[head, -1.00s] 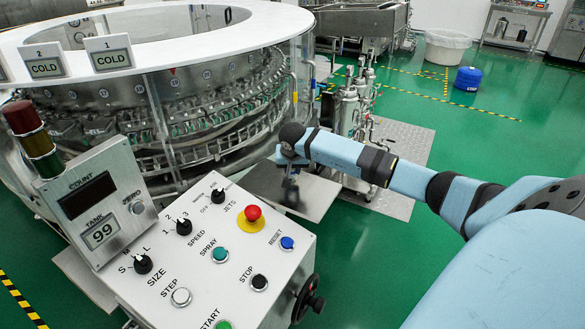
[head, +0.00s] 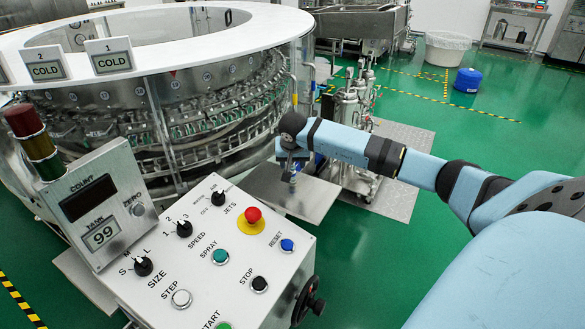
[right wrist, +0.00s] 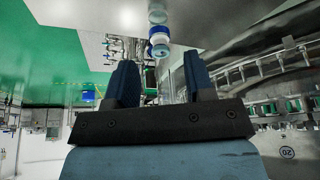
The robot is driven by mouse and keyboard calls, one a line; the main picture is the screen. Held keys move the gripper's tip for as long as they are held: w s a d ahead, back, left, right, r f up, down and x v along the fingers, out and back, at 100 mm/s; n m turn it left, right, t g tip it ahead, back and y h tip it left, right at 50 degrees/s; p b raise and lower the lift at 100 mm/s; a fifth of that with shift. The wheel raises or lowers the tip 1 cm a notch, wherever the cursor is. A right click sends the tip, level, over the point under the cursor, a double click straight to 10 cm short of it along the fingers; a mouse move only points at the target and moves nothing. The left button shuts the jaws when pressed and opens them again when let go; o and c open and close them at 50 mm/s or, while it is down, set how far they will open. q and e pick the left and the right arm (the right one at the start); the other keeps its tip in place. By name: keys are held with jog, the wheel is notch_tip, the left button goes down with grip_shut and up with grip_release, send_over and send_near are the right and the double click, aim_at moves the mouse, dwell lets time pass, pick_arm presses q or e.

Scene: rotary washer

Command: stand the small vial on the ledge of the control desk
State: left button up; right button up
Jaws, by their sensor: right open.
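The white control desk (head: 235,268) fills the lower left of the head view. A flat grey metal ledge (head: 314,196) sticks out at its far right side. My right gripper (head: 289,165) is over this ledge. In the right wrist view the right gripper (right wrist: 160,65) is open, with two dark blue fingers apart. The small vial (right wrist: 160,42), with a blue band, is just beyond the fingertips, in line with the gap and against the grey surface. It appears free of the fingers. In the head view it is too small to tell clearly. My left gripper is out of view.
The round washer (head: 225,122) with its clear guard stands behind the desk. A steel pump unit (head: 350,105) stands beyond my right gripper. The desk carries knobs and a red stop button (head: 253,214). A blue drum (head: 467,79) stands on open green floor.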

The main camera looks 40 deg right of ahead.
jog(key=v, duration=0.7)
jog(key=shift+r, duration=0.15)
jog(key=shift+s, duration=0.1)
